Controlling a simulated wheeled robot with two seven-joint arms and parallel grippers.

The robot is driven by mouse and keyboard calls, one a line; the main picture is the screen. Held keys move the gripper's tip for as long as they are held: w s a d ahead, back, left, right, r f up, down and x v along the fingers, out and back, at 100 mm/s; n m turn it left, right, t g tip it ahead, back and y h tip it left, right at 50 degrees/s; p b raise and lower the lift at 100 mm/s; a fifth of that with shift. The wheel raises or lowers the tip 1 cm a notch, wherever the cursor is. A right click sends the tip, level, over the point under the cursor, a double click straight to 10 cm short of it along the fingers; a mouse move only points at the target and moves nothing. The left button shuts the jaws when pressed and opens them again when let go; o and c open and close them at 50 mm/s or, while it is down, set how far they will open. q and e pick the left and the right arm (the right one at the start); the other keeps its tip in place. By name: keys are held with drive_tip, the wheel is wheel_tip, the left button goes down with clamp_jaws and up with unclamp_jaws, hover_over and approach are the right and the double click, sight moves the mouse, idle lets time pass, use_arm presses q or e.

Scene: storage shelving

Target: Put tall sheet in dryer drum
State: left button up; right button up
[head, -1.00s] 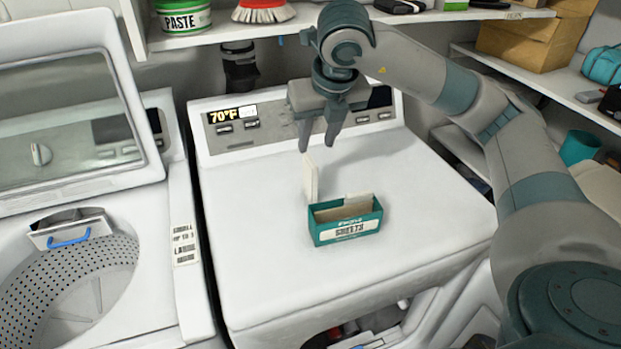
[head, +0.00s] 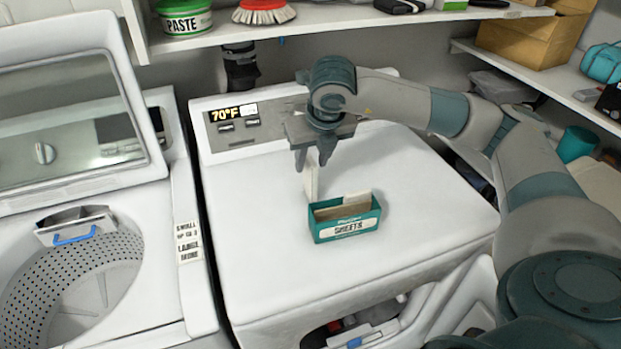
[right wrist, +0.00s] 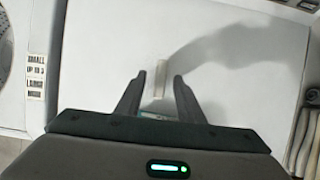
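The tall sheet (head: 312,183) is a pale upright card at the left end of the teal sheets box (head: 345,229), which stands on the white dryer top. It sticks up above shorter cards in the box. My right gripper (head: 312,166) is open, fingers pointing down, with its tips at about the sheet's top. In the right wrist view, the sheet's pale edge (right wrist: 161,78) shows between the open fingers (right wrist: 159,77), with gaps on both sides. The dryer drum opening (head: 352,330) is low at the dryer's front, partly cut off by the frame edge. My left gripper is not in view.
The washer (head: 150,285) with its raised lid stands left of the dryer. A shelf with a paste tub (head: 185,18) and a red brush (head: 264,12) runs behind. The dryer top (head: 270,290) around the box is clear.

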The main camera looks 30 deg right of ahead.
sight(310, 174)
drive_tip(key=shift+f+p, duration=0.5)
drive_tip(key=shift+f, duration=0.05)
drive_tip(key=x, duration=0.1)
drive_tip(key=p+x, duration=0.1)
drive_tip(key=x, duration=0.1)
drive_tip(key=shift+s+p, duration=0.25)
drive_tip(key=shift+p, duration=0.05)
drive_tip(key=shift+w+f, duration=0.25)
drive_tip(key=shift+f, duration=0.35)
clamp_jaws()
